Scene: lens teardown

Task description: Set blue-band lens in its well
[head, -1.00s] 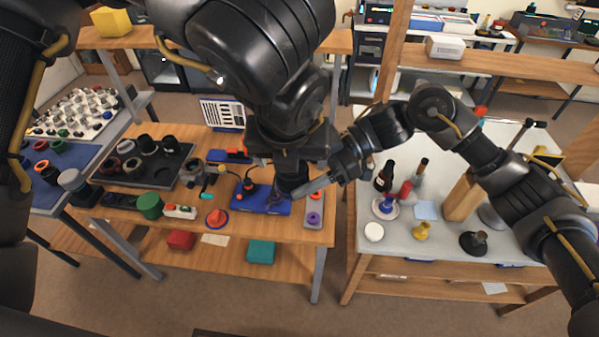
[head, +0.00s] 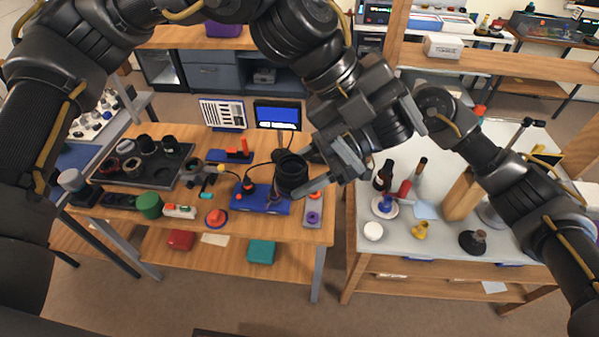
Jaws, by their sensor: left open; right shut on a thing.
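A dark cylindrical lens barrel (head: 291,176) is held above the blue fixture on the wooden bench. No blue band can be made out on it. My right gripper (head: 308,172) is shut on the barrel from its right side. My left gripper (head: 380,136) is open and empty, to the right of and above the barrel, overlapping my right arm in the view. A black tray (head: 150,182) on the left of the bench has several dark cylinders and rings in it, one with a reddish rim. Its individual wells are too small to tell apart.
The blue fixture (head: 252,203) lies beneath the barrel. A monitor (head: 278,114) stands behind. The right table (head: 400,245) holds bottles and a wooden block.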

